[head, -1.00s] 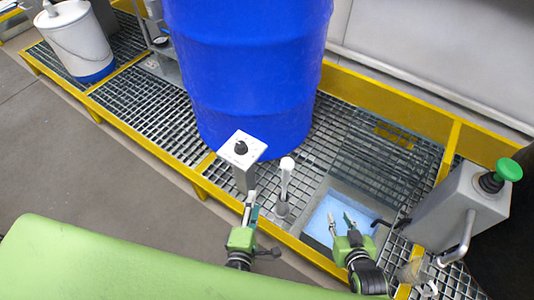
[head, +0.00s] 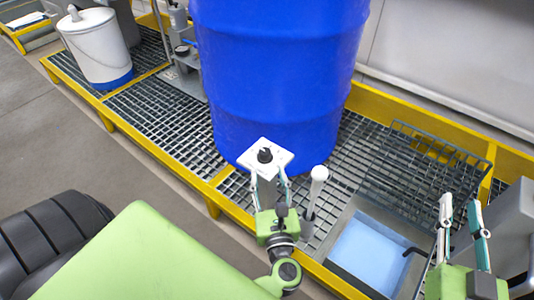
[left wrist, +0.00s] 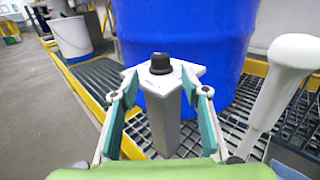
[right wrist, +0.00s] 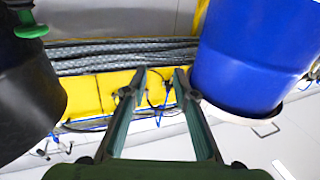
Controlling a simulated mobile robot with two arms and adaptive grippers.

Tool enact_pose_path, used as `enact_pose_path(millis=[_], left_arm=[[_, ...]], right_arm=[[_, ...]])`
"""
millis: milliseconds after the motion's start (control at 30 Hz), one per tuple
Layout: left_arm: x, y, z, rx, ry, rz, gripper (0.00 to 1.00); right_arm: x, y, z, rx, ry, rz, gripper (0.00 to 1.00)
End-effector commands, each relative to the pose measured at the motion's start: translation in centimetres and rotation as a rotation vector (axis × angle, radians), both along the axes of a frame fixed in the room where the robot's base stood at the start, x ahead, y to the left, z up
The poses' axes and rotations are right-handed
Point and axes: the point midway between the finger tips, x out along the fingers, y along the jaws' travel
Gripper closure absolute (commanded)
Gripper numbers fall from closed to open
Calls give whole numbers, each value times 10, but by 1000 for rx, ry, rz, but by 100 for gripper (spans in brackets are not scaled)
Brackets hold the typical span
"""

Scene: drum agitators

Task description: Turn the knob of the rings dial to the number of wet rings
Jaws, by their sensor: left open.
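The rings dial is a white plate (head: 278,158) with a black knob (head: 265,155) on a grey post in front of the blue drum. In the left wrist view the knob (left wrist: 160,63) stands upright on the plate, between and beyond my fingertips. My left gripper (head: 269,180) is open, with its fingers on either side of the post and plate, apart from the knob. Marks on the plate are too small to read. My right gripper (head: 459,215) is open and empty at the right; it also shows open in the right wrist view (right wrist: 158,82). No wet rings can be made out on the blue drum (head: 275,75).
A white-topped handle (head: 317,180) stands just right of the dial. A pale blue basin (head: 370,252) is sunk in the grating. A yellow-edged frame (head: 170,150) borders the grating. A white bucket (head: 97,45) stands at the far left, and a grey box (head: 510,225) at the right.

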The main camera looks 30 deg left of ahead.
Motion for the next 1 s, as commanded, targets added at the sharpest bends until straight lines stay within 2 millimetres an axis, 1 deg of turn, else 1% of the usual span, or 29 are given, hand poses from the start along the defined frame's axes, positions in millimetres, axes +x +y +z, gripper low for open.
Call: enact_pose_path(millis=[33,200,400,600,867,900,967,1000], left_arm=[[10,8,1,3,-4,0,58],[37,31,0,3,-2,-1,58],[61,51,0,5,0,-2,58],[71,60,0,3,1,-2,58],[72,61,0,2,2,-2,58],[72,61,0,2,2,-2,63],[72,61,0,3,1,-2,79],[71,61,0,3,1,-2,89]], right_arm=[[0,1,3,5,-16,1,74],[-1,2,15,20,-75,4,74],[-3,3,29,37,-139,9,74],[-4,4,36,46,-170,10,74],[-5,4,37,46,-173,10,74],[-5,3,37,46,-173,10,74],[-5,3,37,46,-173,10,74],[-5,3,37,46,-173,10,74]])
